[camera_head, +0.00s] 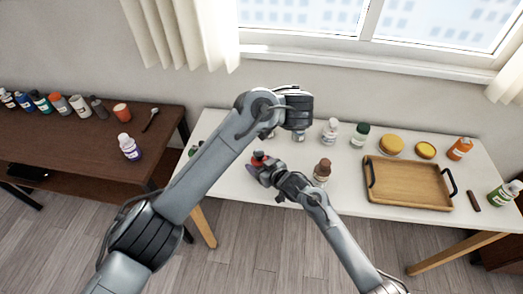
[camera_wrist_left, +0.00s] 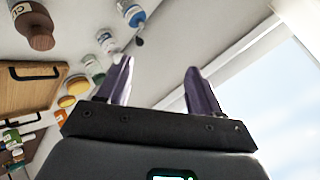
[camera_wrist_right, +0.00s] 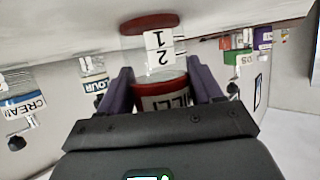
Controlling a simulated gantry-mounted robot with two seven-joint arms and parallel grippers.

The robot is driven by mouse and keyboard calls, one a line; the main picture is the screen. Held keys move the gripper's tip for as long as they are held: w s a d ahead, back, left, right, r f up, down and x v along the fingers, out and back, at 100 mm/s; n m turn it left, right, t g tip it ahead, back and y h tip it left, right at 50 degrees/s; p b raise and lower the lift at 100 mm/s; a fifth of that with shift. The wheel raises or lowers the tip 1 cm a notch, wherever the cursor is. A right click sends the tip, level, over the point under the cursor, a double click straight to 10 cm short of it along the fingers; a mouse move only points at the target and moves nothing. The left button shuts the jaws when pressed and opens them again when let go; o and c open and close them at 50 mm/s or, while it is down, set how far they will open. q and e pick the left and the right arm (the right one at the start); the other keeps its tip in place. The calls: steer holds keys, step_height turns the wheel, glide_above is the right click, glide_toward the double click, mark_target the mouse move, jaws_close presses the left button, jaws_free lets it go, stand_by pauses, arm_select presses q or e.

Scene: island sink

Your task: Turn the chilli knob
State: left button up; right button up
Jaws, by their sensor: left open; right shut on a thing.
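The chilli knob (camera_wrist_right: 165,95) is a red band with a white label reading "ILLI", part of a clear jar (camera_wrist_right: 160,65) with an upside-down "1 2" tag and a second red disc (camera_wrist_right: 148,23) at its far end. My right gripper (camera_wrist_right: 160,82) has its purple fingers on both sides of the knob and is shut on it. In the head view the red piece (camera_head: 258,156) shows at the tip of my right gripper (camera_head: 262,166), over the white table. My left gripper (camera_wrist_left: 160,80) is open and empty above the table; its fingers are hard to make out in the head view.
A brown-capped bottle (camera_head: 322,170) stands right of my right gripper. Several bottles line the table's back, with a wooden tray (camera_head: 408,184) at right. A brown table (camera_head: 75,145) is at left.

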arm_select(q)
steer(key=n, duration=0.2)
steer(key=n+y, duration=0.4)
steer(key=n, duration=1)
glide_toward(259, 153)
steer(key=shift+g, duration=0.4)
steer(key=x, duration=0.9)
steer(key=shift+w+r, duration=0.25)
steer(key=shift+r, duration=0.05)
steer(key=c, duration=1.1)
steer(key=shift+m+h, duration=0.8)
